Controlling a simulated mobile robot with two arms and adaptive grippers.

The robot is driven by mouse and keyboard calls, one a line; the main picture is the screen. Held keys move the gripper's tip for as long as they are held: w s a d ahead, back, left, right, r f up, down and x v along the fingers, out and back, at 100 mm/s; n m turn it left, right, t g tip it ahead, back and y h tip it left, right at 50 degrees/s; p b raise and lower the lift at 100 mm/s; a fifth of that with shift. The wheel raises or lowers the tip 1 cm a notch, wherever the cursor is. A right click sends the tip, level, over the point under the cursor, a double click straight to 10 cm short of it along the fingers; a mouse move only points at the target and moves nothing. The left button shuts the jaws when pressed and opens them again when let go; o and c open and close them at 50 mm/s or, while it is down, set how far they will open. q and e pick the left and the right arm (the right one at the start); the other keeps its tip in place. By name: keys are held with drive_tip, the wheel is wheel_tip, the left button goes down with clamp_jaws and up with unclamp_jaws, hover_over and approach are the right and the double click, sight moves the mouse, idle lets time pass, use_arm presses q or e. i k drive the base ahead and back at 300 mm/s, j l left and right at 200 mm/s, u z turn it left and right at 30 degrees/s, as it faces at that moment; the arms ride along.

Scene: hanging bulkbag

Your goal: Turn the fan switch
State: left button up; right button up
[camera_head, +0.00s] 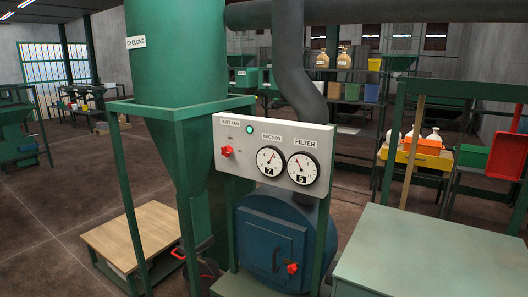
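The fan switch (227,151) is a small red knob on the left part of a light grey control panel (239,167). A "DUST FAN" label (230,122) sits above it, with small position marks beside the knob. Its exact pointing direction is too small to tell. A green lamp (250,129) shows at the panel's top. Two round gauges, suction (270,161) and filter (303,168), are to the right of the knob. Neither of my grippers shows in the head view.
A green cyclone hopper (175,60) in a green frame stands left of the panel. A blue drum (270,240) with a red handle sits below. A grey-green table (430,255) is at the right, a wooden-topped platform (130,235) at the left. Open floor lies further left.

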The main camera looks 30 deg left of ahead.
sight(227, 151)
drive_tip(key=u, duration=1.3)
